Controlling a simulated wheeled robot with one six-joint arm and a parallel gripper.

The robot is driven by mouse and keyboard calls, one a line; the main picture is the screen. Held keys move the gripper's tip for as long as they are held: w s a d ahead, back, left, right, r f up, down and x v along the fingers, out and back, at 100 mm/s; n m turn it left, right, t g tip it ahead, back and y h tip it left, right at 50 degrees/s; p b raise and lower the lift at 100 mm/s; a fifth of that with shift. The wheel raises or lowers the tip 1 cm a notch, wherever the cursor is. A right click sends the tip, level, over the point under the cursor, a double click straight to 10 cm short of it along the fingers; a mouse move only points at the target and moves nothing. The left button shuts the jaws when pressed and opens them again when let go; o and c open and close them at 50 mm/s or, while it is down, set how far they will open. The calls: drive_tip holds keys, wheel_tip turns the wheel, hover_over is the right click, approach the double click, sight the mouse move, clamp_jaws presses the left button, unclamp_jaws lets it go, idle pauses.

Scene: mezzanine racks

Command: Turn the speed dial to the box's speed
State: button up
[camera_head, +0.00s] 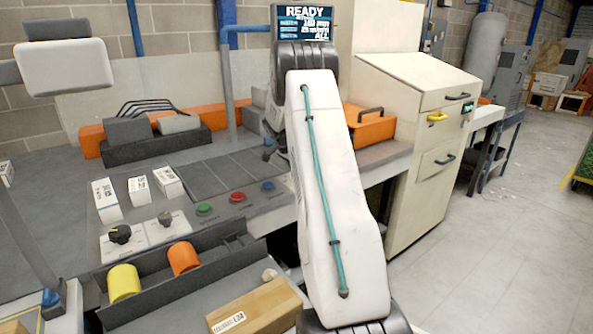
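Two black dials stand on white plates at the front left of the grey bench: a larger dial with a light pointer mark (120,233) and a smaller dial (164,218). The print on their plates is too small to read. A brown box (255,308) with a white label lies at the front; its label is not fully legible. White printed cartons (106,200) stand behind the dials. A screen (305,22) reads READY, with smaller lines beneath. My white arm link rises through the middle of the view; my gripper cannot be made out, apart from the dials.
Green (204,209), red (237,196) and blue (267,186) buttons line the bench edge. A dark tray (150,298) holds a yellow roll (123,282) and an orange roll (184,257). A cream cabinet (425,150) stands right of my arm. The floor at right is largely clear.

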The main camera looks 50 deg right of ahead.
drive_tip(key=shift+m, duration=0.3)
drive_tip(key=o, duration=1)
drive_tip(key=shift+c, duration=0.2)
drive_tip(key=v, duration=0.7)
drive_tip(key=shift+w+a+r, duration=0.2)
drive_tip(key=shift+r, duration=0.15)
